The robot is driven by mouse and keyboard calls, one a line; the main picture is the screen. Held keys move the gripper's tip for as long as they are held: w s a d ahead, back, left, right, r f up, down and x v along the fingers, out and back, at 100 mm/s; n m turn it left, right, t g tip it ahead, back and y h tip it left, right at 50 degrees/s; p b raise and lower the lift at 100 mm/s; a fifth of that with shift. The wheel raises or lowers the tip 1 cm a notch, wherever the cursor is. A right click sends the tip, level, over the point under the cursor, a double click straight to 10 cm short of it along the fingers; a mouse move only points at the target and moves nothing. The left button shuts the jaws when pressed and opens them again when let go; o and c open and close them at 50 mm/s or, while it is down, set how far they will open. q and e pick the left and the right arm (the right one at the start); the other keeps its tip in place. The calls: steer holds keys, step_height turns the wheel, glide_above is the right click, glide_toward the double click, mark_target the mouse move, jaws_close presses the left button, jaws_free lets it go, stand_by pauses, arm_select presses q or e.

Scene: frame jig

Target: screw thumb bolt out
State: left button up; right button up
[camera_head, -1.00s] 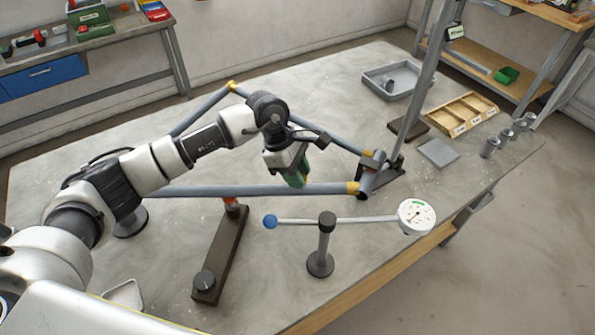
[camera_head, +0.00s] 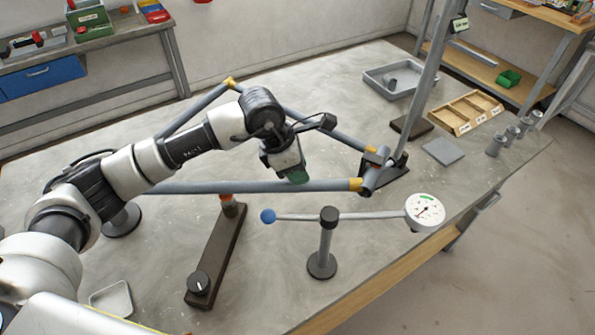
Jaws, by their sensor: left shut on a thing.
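My left gripper (camera_head: 292,172) reaches over the frame from the left and points down at the near tube. The fingertips are mostly hidden, and I cannot tell whether this piece is the thumb bolt. The bicycle-like grey frame (camera_head: 240,187) lies in the jig, with yellow joints at its corners. A dark bar (camera_head: 222,250) has an orange-topped post under the tube and a black knob (camera_head: 199,284) at its near end. My right gripper is not in view.
A dial gauge (camera_head: 425,211) on a stand (camera_head: 326,240) with a blue ball stands in front of the tube. A wooden tray (camera_head: 465,112), grey bin (camera_head: 392,80) and metal cylinders (camera_head: 495,144) are at the right. A grey post rises behind the frame corner.

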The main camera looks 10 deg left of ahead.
arm_select(q)
steer(key=shift+n, duration=0.3)
steer(key=o, duration=0.9)
steer(key=shift+o, duration=0.2)
steer(key=b+v, duration=0.2)
steer(key=v, duration=0.9)
steer(key=shift+b, duration=0.35)
steer(key=shift+s+f, duration=0.1)
steer(key=shift+f, duration=0.05)
